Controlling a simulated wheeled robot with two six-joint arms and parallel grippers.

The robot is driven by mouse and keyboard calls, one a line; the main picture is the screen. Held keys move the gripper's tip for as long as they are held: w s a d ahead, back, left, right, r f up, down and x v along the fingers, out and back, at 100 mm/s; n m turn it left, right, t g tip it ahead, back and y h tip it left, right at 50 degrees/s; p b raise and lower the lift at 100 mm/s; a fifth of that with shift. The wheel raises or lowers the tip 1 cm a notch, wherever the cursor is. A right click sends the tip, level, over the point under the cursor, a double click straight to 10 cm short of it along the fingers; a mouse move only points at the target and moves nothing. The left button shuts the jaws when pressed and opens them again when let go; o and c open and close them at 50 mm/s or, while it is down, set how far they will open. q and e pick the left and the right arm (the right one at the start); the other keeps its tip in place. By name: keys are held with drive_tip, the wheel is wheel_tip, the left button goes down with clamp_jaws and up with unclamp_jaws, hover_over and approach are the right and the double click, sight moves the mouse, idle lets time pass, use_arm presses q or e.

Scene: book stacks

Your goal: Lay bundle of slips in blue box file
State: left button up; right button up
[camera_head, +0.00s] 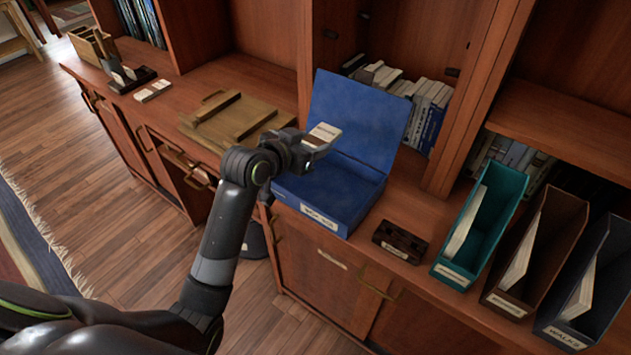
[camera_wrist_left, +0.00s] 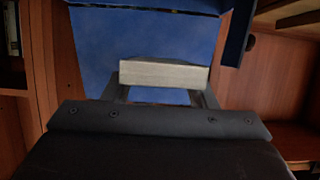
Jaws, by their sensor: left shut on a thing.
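The blue box file (camera_head: 318,205) lies on the cabinet ledge with its lid (camera_head: 358,122) raised at the back. The bundle of slips (camera_head: 323,134) is a small pale block with a brown band. My left gripper (camera_head: 312,147) is shut on it and holds it above the left part of the open box. In the left wrist view the bundle (camera_wrist_left: 164,74) sits between the two fingers, with the blue of the box file (camera_wrist_left: 190,35) behind it. The inside floor of the box is partly hidden by the gripper. My right gripper is not in view.
A wooden board (camera_head: 226,117) lies left of the box. A small dark brown holder (camera_head: 400,241) lies to its right, then teal (camera_head: 484,226), brown (camera_head: 540,250) and dark (camera_head: 592,285) upright files. Books (camera_head: 428,110) stand on the shelf behind the lid.

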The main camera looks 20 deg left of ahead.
use_arm(q)
hover_over(310, 191)
drive_tip(key=f, duration=0.9)
drive_tip(key=shift+w+f, duration=0.2)
drive_tip(key=shift+f, duration=0.05)
drive_tip(key=shift+f+b, duration=0.1)
drive_tip(key=shift+b, duration=0.2)
drive_tip(key=shift+s+f, duration=0.1)
drive_tip(key=shift+f, duration=0.5)
drive_tip(key=o, duration=1)
drive_tip(key=shift+s+f, duration=0.1)
drive_tip(key=shift+f, duration=0.1)
drive_tip(key=shift+r, duration=0.1)
drive_tip(key=shift+a+r, duration=0.1)
drive_tip(key=shift+r, duration=0.45)
drive_tip(key=v, duration=1.1)
drive_tip(key=shift+s+a+r, duration=0.1)
drive_tip(key=shift+s+r, duration=0.1)
drive_tip(key=shift+r, duration=0.3)
